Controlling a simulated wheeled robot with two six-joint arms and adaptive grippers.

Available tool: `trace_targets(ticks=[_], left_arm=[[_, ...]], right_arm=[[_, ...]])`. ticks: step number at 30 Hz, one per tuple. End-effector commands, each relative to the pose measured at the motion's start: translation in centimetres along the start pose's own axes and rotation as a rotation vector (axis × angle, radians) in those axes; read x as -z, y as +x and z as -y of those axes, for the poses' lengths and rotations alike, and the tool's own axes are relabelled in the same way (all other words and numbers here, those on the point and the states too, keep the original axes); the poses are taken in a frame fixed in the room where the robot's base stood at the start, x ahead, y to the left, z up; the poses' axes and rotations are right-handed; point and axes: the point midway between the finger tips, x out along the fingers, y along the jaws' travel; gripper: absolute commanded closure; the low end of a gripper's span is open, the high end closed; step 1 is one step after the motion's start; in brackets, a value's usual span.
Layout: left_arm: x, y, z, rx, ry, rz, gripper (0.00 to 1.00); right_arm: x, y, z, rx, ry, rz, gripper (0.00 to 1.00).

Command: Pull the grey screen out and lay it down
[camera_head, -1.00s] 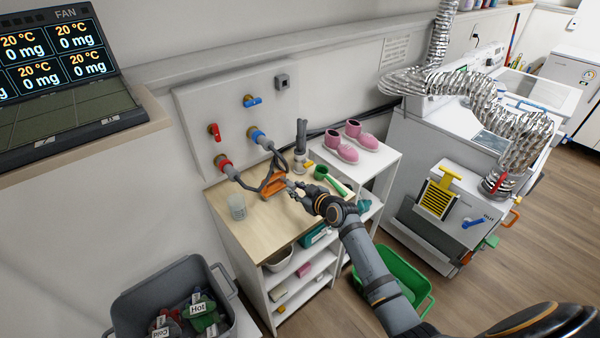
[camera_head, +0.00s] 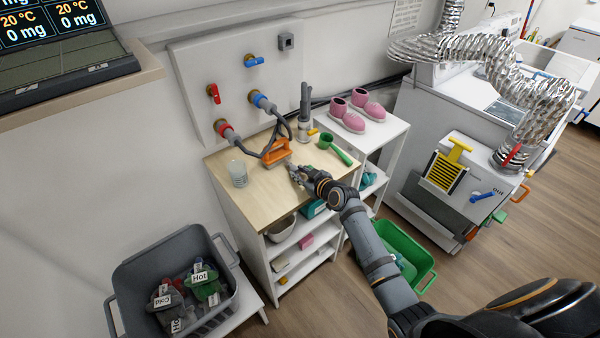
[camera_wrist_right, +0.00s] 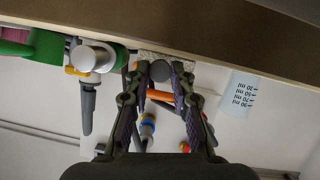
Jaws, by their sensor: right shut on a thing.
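My right gripper (camera_head: 297,174) is over the front right part of the wooden top (camera_head: 258,205). In the right wrist view, my right gripper (camera_wrist_right: 161,70) is shut on a small speckled grey piece, which looks like the grey screen (camera_wrist_right: 158,57). The fingers hide part of it. In the head view, the screen is too small to make out clearly. My left gripper is out of view.
A clear cup (camera_head: 238,174) stands at the left of the top. A grey upright fitting (camera_head: 304,125) and a green scoop (camera_head: 327,140) are behind the gripper. Pink shoes (camera_head: 350,116) stand on the white shelf at right. The front left of the top is bare.

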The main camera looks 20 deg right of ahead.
Motion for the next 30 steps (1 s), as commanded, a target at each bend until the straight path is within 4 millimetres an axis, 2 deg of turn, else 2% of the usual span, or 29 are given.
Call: trace_targets(ticks=[8,9,15,25,30], left_arm=[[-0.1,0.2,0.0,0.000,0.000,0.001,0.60],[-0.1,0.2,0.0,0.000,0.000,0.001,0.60],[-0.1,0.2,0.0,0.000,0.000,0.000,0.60],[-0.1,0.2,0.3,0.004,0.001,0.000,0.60],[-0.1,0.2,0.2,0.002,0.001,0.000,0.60]], right_arm=[[-0.2,0.1,0.0,0.000,0.000,-0.001,1.00],[-0.2,0.1,0.0,0.000,0.000,-0.001,0.74],[-0.2,0.1,0.0,0.000,0.001,-0.001,0.51],[-0.2,-0.4,0.0,-0.001,0.000,0.000,0.51],[-0.3,-3.5,0.1,0.000,-0.003,0.001,0.51]])
